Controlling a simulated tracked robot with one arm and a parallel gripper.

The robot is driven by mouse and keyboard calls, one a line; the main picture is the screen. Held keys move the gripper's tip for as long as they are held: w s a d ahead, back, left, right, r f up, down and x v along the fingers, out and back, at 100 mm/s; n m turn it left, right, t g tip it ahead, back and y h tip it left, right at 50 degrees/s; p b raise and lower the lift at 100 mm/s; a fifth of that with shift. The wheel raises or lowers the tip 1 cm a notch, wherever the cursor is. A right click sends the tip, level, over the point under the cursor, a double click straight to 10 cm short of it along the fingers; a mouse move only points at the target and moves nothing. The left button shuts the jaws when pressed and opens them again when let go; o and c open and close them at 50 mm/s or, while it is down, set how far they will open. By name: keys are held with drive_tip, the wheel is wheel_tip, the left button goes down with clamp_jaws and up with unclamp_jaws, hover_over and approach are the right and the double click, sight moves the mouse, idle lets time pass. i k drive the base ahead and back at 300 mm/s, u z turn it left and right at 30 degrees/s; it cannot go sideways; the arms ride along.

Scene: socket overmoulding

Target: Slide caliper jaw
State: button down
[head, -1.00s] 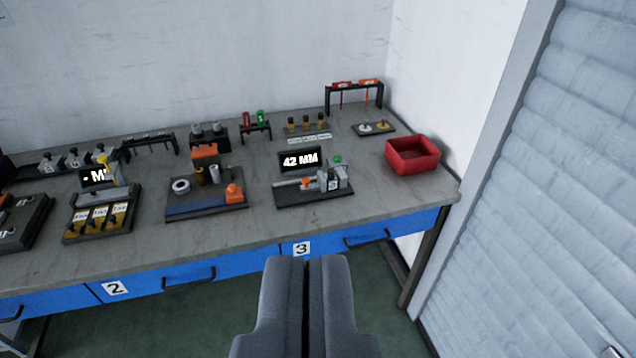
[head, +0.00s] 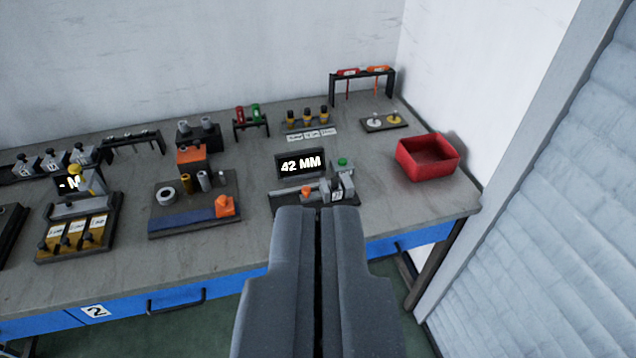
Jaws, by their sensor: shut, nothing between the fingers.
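The caliper station stands at the right part of the bench, with a grey caliper (head: 340,188) on a dark base and an orange block (head: 306,192) on its rail. A black display (head: 301,165) behind it reads "42 MM". A green button (head: 342,162) sits on a grey block to the right. My gripper (head: 318,212) is shut and empty. Its fingertips are in front of the caliper station in the picture and hide the front middle of its base. I cannot tell whether they touch it.
A red bin (head: 428,157) stands to the right of the station. A fixture with an orange clamp (head: 225,206) and cylinders is to the left. A rack with red and orange tools (head: 362,76) stands behind. The grey bench (head: 210,262) is clear along its front edge.

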sight(324, 193)
drive_tip(key=u, duration=0.35)
drive_tip(key=i, duration=1.3)
drive_tip(key=z, duration=0.45)
